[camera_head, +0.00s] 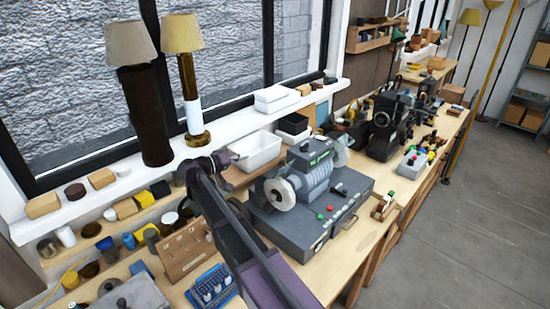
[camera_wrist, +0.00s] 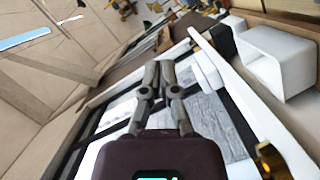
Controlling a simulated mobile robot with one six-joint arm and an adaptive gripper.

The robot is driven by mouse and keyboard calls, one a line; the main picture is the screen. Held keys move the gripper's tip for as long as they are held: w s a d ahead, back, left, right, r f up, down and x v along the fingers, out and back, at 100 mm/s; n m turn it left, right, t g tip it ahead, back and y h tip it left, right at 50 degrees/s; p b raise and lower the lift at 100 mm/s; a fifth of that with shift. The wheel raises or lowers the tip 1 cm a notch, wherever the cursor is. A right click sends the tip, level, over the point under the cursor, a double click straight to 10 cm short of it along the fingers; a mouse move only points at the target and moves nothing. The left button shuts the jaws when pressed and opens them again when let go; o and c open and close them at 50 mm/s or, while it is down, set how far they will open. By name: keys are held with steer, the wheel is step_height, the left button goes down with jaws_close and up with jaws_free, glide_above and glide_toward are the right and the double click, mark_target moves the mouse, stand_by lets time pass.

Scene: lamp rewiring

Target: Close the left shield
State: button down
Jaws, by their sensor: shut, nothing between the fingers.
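A grey bench grinder (camera_head: 316,180) stands on a dark grey base box (camera_head: 300,225) on the workbench in the head view. Its left wheel (camera_head: 281,193) is pale and faces me. A right wheel (camera_head: 340,154) shows at its far end. I cannot make out the left shield clearly or tell its position. My gripper (camera_head: 224,157) is above the bench, to the left of the grinder and apart from it. In the wrist view my gripper (camera_wrist: 160,68) has its fingers together with nothing between them. The grinder is not recognisable in the wrist view.
Two lamps, one with a dark column (camera_head: 147,115) and one with a brass stem (camera_head: 190,95), stand on the white window sill (camera_head: 75,207). A white bin (camera_head: 257,151) sits behind the grinder.

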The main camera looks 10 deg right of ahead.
mark_target(283, 169)
steer(key=shift+d, duration=0.1)
steer(key=x, duration=0.3)
steer(key=s+b+x, duration=0.1)
steer(key=x, duration=0.3)
steer(key=f+b+x, duration=0.1)
steer(key=x, duration=0.2)
steer(key=shift+d+f, duration=0.1)
steer(key=shift+d, duration=0.45)
steer(key=shift+s+d+f+b, duration=0.45)
steer(key=shift+s+d+b, duration=0.15)
steer(key=shift+s, duration=0.2)
